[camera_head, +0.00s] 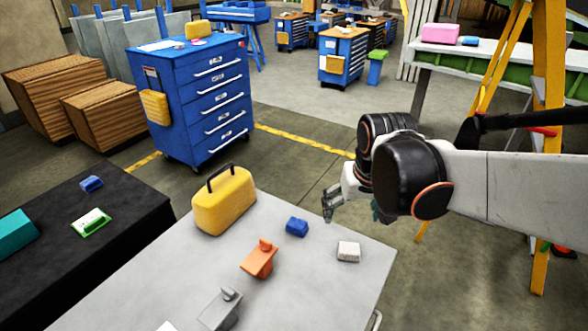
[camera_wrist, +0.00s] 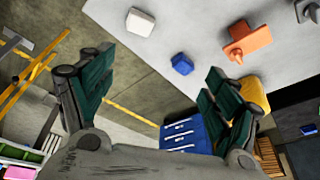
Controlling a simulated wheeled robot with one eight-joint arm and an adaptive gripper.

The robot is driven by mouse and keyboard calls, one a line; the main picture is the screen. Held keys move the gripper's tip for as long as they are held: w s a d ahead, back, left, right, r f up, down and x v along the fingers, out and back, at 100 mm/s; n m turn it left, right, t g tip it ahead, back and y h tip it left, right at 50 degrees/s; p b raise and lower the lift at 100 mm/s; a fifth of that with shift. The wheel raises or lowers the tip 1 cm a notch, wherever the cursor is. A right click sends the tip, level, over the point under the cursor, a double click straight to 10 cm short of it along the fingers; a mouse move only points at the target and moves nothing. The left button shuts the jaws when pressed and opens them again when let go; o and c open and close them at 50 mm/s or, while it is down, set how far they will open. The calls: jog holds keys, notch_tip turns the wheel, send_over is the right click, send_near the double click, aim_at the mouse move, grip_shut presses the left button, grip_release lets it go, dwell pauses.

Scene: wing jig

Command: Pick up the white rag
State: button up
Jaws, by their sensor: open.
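The white rag (camera_head: 348,251) is a small folded block lying near the right edge of the light grey table (camera_head: 310,290). It also shows in the wrist view (camera_wrist: 140,22), at the top left of centre. My gripper (camera_head: 333,205) is above and beyond the table's far right edge, apart from the rag. In the wrist view its dark green finger pads (camera_wrist: 158,63) are spread wide with nothing between them. Part of the gripper is hidden behind my wrist in the head view.
On the table are a blue block (camera_head: 297,227), an orange clamp-like tool (camera_head: 260,258), a grey one (camera_head: 221,308) and a yellow case (camera_head: 224,200). A black table (camera_head: 75,250) stands left. A yellow ladder (camera_head: 547,150) and blue drawer cabinet (camera_head: 190,95) stand around.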

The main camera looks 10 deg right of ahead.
jog(key=w+d+f, duration=0.1)
jog(key=d, duration=0.1)
jog(key=m+g+b, duration=0.2)
jog(key=g+b, duration=0.2)
send_over(350, 248)
jog(key=f, duration=1.9)
jog(key=shift+s+d+f, duration=0.25)
jog(key=shift+d+f, duration=0.1)
jog(key=shift+d, duration=0.05)
jog(key=shift+w+a+f+b, duration=0.15)
jog(key=shift+f+b, duration=0.55)
jog(key=shift+f, duration=0.7)
jog(key=shift+w+a+f+b, duration=0.15)
jog(key=shift+f+b, duration=0.5)
jog(key=shift+f, duration=0.7)
jog(key=shift+r, duration=0.1)
jog(key=c, duration=1.2)
jog(key=shift+r, duration=0.15)
notch_tip(350, 248, up, 20)
jog(key=p, duration=0.7)
